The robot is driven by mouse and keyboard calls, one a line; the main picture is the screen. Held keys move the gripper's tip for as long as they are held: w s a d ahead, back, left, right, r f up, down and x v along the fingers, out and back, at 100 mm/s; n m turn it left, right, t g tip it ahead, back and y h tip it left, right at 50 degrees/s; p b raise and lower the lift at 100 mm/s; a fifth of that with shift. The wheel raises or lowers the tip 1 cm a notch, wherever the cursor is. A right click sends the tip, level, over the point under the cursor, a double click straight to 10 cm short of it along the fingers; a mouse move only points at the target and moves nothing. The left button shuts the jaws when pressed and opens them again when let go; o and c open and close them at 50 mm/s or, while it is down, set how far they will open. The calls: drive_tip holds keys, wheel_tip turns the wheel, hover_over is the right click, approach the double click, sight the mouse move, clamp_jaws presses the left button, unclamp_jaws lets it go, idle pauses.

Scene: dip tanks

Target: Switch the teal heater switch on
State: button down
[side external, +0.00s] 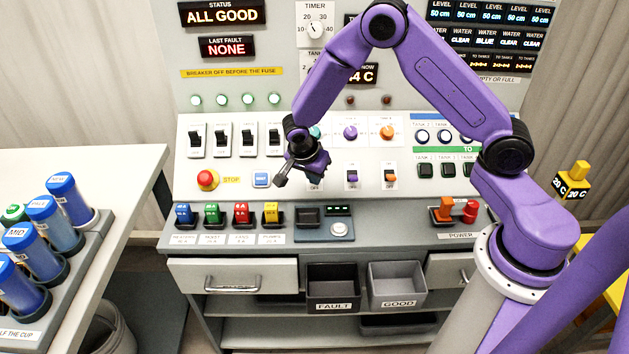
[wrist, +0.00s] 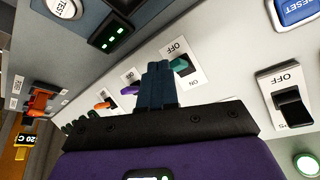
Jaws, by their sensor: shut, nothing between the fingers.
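The teal heater switch (wrist: 180,64) shows in the wrist view, just right of my fingertips. Its teal lever sits on a black base between an OFF label and an ON label, on the OFF side as far as I can see. My gripper (wrist: 158,68) is shut and empty, its fingers beside the lever; whether they touch it I cannot tell. In the side view my gripper (side external: 281,181) hangs low over the sloped panel, and the wrist hides most of the teal switch's place.
The purple switch (side external: 352,177) and orange switch (side external: 390,176) stand to the right on the panel. A blue button (side external: 262,180) and the red stop button (side external: 207,179) lie to the left. Black breaker switches (side external: 222,138) stand above left. Coloured fuses (side external: 212,214) line the lower ledge.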

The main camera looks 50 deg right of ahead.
drive_tip(key=shift+f, duration=1.65)
drive_tip(key=shift+w+d+r, duration=0.2)
drive_tip(key=shift+w+d, duration=0.2)
idle(0.4)
drive_tip(key=shift+w+d+r, duration=0.2)
drive_tip(key=shift+w+d, duration=0.25)
drive_tip(key=shift+d, duration=0.1)
drive_tip(key=shift+w+d+r, duration=0.1)
drive_tip(key=shift+w+d, duration=0.05)
drive_tip(key=shift+w, duration=0.1)
drive_tip(key=shift+w+d, duration=0.15)
drive_tip(key=shift+s+a+r, duration=0.45)
drive_tip(key=shift+s+a, duration=0.4)
drive_tip(key=shift+s+a+r, duration=0.45)
drive_tip(key=shift+s+a, duration=0.35)
drive_tip(key=shift+r, duration=0.1)
